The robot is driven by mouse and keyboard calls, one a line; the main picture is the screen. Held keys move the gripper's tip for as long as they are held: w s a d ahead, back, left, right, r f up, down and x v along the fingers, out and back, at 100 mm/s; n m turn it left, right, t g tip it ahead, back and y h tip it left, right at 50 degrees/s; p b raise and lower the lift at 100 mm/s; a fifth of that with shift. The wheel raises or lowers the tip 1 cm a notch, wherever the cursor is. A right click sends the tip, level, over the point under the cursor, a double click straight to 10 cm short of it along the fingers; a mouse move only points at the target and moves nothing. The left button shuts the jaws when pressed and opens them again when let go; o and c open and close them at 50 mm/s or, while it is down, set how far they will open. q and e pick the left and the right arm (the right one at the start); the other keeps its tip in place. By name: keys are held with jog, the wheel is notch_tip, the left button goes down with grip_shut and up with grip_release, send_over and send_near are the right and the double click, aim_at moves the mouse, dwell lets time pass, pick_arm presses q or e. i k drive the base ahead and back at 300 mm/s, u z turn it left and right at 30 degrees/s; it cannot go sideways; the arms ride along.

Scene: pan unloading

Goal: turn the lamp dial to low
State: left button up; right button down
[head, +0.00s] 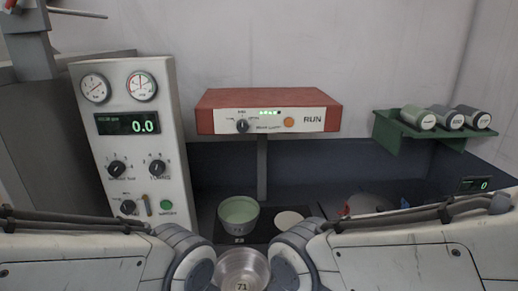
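The lamp is a red box (268,97) with a pale front panel, mounted on a grey post. Its black dial (242,126) sits left of centre on the panel, with small labels around it. The labels and the dial's pointer are too small to read surely. A row of green lights (269,113), an orange button (289,122) and the word RUN are on the same panel. My two arms come in low from the left and right. Their grippers are not in view, and nothing of mine touches the dial.
A grey instrument panel (140,165) with gauges and several knobs stands left of the lamp. A green pan (239,212) and a metal pan marked 71 (242,268) are below. A green shelf (400,132) with grey canisters (447,116) is at right. The space before the lamp is clear.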

aim_at(242, 125)
jog(key=z, duration=1.45)
jog(key=k, duration=1.35)
jog(key=u, duration=1.85)
jog(key=i, duration=0.5)
jog(key=u, duration=0.05)
